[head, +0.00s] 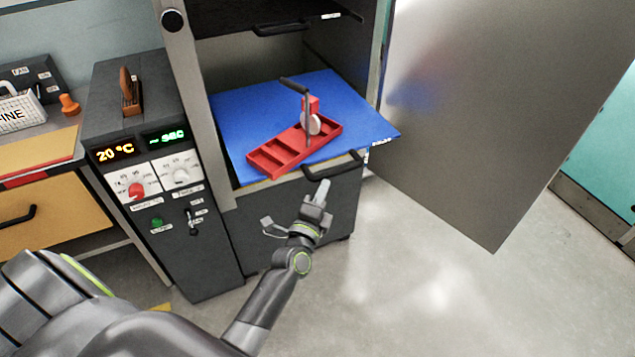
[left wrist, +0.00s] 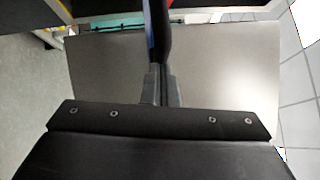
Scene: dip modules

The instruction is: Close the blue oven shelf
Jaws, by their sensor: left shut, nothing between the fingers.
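The blue oven shelf (head: 240,112) is pulled out of the oven cabinet, with its front edge past the opening. A dark handle (head: 335,166) sits on its front. A red compartment tray (head: 275,157) with a dark-handled tool lies on the shelf. My left gripper (head: 322,188) is shut and empty, just below and in front of the shelf handle; I cannot tell whether it touches it. In the left wrist view, the closed fingers (left wrist: 161,90) show beside a thin dark and blue edge. My right gripper is not in view.
The large grey oven door (head: 480,110) stands wide open on the right. A control panel (head: 150,180) with a temperature display is left of the oven. Another dark handle (head: 282,28) is above the shelf. The floor (head: 420,270) in front is clear.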

